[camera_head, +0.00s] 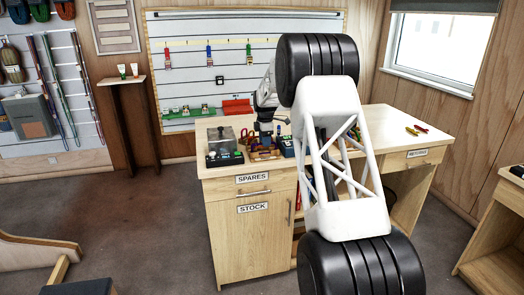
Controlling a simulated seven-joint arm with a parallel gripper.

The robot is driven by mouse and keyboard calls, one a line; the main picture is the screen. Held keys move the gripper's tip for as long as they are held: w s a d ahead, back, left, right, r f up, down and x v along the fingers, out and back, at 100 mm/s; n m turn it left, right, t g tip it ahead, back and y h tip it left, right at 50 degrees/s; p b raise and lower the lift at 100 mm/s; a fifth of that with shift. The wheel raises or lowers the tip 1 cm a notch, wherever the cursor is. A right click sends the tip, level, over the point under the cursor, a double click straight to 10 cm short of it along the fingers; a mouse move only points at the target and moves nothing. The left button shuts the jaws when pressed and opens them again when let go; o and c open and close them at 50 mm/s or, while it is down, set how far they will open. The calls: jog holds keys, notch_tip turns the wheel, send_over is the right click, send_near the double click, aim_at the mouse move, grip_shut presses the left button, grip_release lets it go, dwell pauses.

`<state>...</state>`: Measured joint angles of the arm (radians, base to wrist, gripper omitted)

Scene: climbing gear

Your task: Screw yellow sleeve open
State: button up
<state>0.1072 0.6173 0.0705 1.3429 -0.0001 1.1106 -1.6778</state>
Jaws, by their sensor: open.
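My gripper (265,143) is open and points down over the left part of the wooden workbench (225,171). It is small in the view and partly behind my own arm. Just under and around its fingertips lies a cluster of small coloured parts (262,154), orange, brown and purple. I cannot make out a yellow sleeve there for certain, and cannot tell whether the fingers touch anything. Small yellow and red pieces (416,130) lie on the right part of the bench top, clear of my gripper.
A dark box-like device (224,157) stands left of my gripper. A small blue-green item (287,146) sits close on its right. A pegboard (190,92) with hanging coloured gear rises behind the bench. My arm hides the middle of the bench; the right part of the top is mostly free.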

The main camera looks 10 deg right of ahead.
jog(key=shift+s, duration=0.4)
jog(key=shift+f, duration=1.45)
dwell(0.3)
jog(key=shift+w, duration=0.75)
jog(key=shift+r, duration=0.15)
jog(key=shift+a+r, duration=0.1)
jog(key=shift+r, duration=1.2)
jog(key=shift+s, duration=0.65)
jog(key=shift+s, duration=0.1)
dwell(0.3)
